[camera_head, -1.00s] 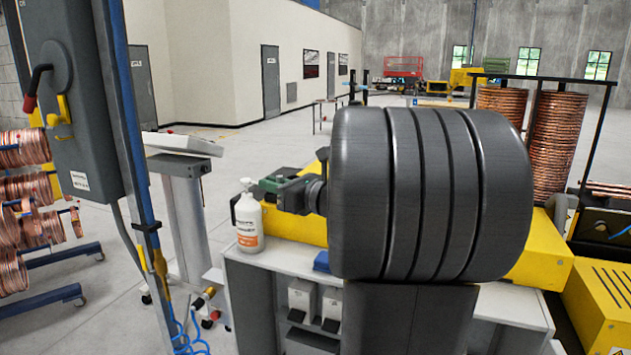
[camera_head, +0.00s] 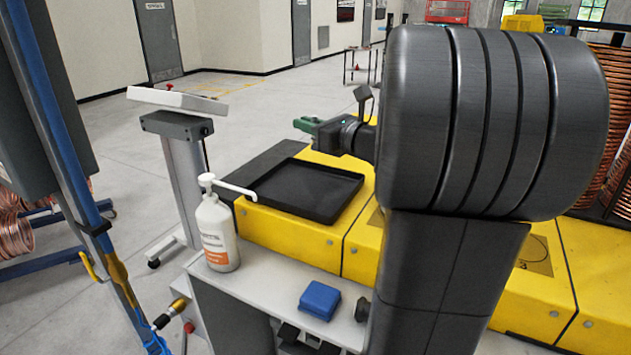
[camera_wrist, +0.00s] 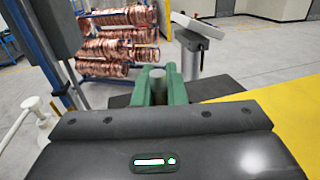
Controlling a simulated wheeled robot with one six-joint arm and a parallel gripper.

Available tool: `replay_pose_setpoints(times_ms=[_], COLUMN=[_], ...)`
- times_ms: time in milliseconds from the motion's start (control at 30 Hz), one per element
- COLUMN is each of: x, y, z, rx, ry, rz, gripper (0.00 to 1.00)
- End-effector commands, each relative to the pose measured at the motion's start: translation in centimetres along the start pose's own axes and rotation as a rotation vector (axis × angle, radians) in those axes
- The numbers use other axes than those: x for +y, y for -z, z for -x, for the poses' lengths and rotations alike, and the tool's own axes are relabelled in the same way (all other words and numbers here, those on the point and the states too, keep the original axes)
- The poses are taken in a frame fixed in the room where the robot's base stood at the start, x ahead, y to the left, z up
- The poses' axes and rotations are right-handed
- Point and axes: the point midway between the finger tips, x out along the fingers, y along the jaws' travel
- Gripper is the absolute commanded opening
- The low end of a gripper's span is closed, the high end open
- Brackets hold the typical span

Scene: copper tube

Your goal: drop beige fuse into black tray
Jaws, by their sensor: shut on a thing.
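The black tray (camera_head: 303,190) lies flat on the yellow machine top in the head view, and its visible inside looks empty. My gripper (camera_head: 308,127) has green fingers and is above and beyond the tray's far edge in that view. In the wrist view the green fingers (camera_wrist: 157,84) are close together around a small pale piece (camera_wrist: 157,73), which appears to be the beige fuse. Most of it is hidden by the fingers. In the head view the fuse cannot be made out.
A white pump bottle (camera_head: 216,232) stands on the bench left of the tray, its spout near the tray's front corner. A blue box (camera_head: 320,300) lies on the bench. A grey pedestal with a white panel (camera_head: 170,99) stands behind left. Copper coils (camera_wrist: 115,50) hang beyond.

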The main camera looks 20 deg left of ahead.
Motion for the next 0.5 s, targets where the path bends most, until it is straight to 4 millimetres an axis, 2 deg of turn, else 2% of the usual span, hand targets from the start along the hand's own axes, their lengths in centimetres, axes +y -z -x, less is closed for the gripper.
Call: replay_pose_setpoints(times_ms=[500], x=[0.0], y=[5.2], z=[0.0], rx=[0.0], ry=[0.0], rz=[-0.001], gripper=[0.0])
